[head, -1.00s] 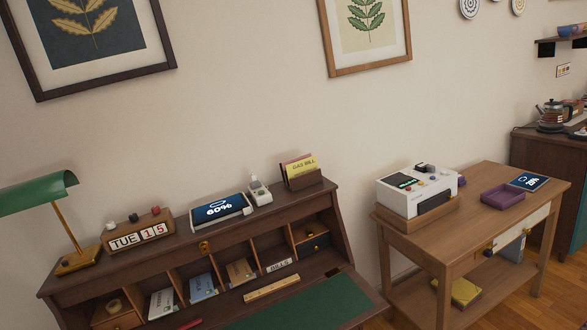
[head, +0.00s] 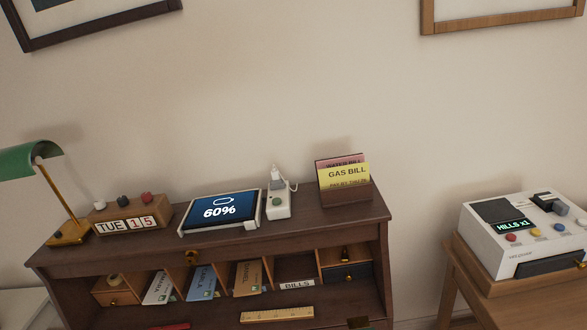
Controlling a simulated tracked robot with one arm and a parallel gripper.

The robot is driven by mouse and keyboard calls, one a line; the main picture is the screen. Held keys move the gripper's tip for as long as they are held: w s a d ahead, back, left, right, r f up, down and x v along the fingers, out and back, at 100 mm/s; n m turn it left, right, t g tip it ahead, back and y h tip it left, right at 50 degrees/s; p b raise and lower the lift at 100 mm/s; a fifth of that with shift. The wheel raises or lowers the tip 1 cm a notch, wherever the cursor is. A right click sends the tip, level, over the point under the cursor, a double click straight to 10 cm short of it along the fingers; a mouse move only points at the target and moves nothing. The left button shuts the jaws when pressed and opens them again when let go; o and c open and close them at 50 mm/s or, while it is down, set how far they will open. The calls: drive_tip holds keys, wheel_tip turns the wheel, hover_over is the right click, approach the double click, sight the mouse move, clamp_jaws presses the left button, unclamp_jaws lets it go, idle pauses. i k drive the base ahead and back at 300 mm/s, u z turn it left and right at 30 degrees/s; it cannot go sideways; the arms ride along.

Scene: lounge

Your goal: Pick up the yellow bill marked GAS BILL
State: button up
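The yellow bill marked GAS BILL (head: 347,173) stands upright in a small brown wooden holder (head: 346,196) on the right end of the desk's top shelf. A pink bill marked WATER BILL (head: 340,161) stands right behind it, mostly covered. The yellow bill's lower edge is hidden by the holder's front. My gripper does not show in this view, so nothing tells whether it is open or shut.
Left of the holder on the desk top (head: 155,243) are a white device (head: 278,204), a tablet showing 60% (head: 220,207), a date block (head: 126,225) and a green lamp (head: 30,159). A white machine (head: 525,236) stands on the right-hand table. The wall is close behind.

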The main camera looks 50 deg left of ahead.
sight(338, 177)
drive_tip(key=u, duration=0.7)
drive_tip(key=i, duration=1.25)
drive_tip(key=u, duration=0.8)
drive_tip(key=k, duration=0.9)
drive_tip(key=u, duration=0.2)
drive_tip(key=i, duration=0.9)
drive_tip(key=z, duration=0.1)
